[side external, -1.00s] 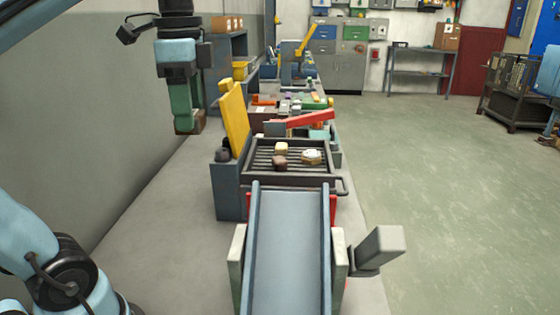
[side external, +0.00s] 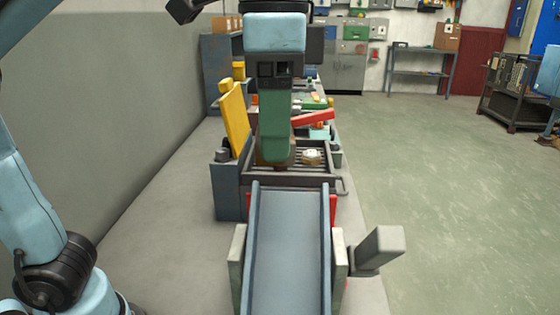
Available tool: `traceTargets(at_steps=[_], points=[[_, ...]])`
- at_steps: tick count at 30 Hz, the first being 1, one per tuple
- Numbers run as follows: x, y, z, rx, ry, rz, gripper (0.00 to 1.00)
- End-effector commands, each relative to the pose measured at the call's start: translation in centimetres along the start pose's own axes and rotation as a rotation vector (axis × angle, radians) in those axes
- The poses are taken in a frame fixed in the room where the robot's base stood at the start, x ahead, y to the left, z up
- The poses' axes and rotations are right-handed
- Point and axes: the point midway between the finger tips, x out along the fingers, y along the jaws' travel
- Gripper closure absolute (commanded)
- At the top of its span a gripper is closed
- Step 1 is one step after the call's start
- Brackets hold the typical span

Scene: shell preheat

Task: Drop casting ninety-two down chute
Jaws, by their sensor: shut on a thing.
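My gripper (side external: 274,156) hangs with its green fingers pointing down, just beyond the upper end of the chute. It is shut on a brownish casting, mostly hidden behind the fingers; no number can be read on it. The blue-grey chute (side external: 289,240) slopes toward the camera between raised side rails, and its bed is empty. Behind it is a dark slatted rack (side external: 325,178). A pale round casting (side external: 311,156) sits on the rack, right of my fingers. The rack's left part is largely covered by my gripper.
A yellow upright panel (side external: 236,120) stands on a grey box left of the rack. A red bar (side external: 312,118) lies behind the rack. A grey block (side external: 380,246) on an arm juts out right of the chute. The bench left of the chute is clear.

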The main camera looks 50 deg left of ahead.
Motion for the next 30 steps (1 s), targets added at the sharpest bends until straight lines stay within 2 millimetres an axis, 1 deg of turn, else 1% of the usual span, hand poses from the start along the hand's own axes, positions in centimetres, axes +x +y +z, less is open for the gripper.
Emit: traceTargets(at_steps=[1,3,8,15,18,26,30], points=[[0.0,1.3,-0.4,0.009,0.0,0.0,0.79],[0.0,2.8,-0.7,0.008,0.0,0.0,0.79],[0.1,6.0,-1.2,0.006,0.0,0.0,0.79],[3.5,5.6,-1.2,-0.003,0.0,0.0,0.79],[4.5,5.6,-1.2,-0.003,0.0,0.0,0.79],[6.1,5.6,-1.2,-0.002,0.0,0.0,0.79],[7.7,5.6,-1.2,-0.002,0.0,0.0,0.79]])
